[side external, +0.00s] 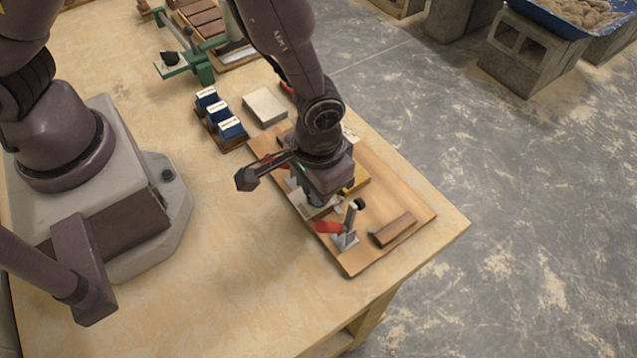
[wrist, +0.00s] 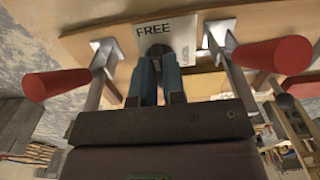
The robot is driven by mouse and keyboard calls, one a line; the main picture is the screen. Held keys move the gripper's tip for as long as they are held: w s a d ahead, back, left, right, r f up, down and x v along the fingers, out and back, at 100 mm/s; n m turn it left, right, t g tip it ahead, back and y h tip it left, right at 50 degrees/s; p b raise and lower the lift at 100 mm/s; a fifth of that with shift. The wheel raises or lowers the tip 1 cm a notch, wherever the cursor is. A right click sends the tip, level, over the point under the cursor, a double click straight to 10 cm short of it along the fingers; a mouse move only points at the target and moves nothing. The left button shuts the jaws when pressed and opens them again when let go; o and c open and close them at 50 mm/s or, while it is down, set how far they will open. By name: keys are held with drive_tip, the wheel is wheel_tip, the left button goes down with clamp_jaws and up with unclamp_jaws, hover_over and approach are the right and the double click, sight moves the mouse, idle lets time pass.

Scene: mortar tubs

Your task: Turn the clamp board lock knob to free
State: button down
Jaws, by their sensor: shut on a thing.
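The wooden clamp board (side external: 401,200) lies on the table, partly under my arm. In the wrist view its board surface (wrist: 85,42) spans the top. A pale plate marked FREE (wrist: 153,30) sits on it, with the dark lock knob (wrist: 157,49) just below the word. My gripper (wrist: 160,64) points at the plate, its two fingers close together and shut on the knob. The fingers cover most of the knob, so its pointing direction is hard to tell. In the side view my wrist hides the knob.
Toggle clamps with red handles stand close on both sides of my fingers, one left (wrist: 55,84) and one right (wrist: 270,56). A red-handled clamp (side external: 329,227) and a wooden block (side external: 393,230) are at the board's near end. Blue-and-white boxes (side external: 219,113) stand beyond.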

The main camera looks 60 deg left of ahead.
drive_tip(key=c, duration=1.2)
unclamp_jaws()
drive_tip(key=shift+r, duration=0.15)
wheel_tip(320, 180, up, 13)
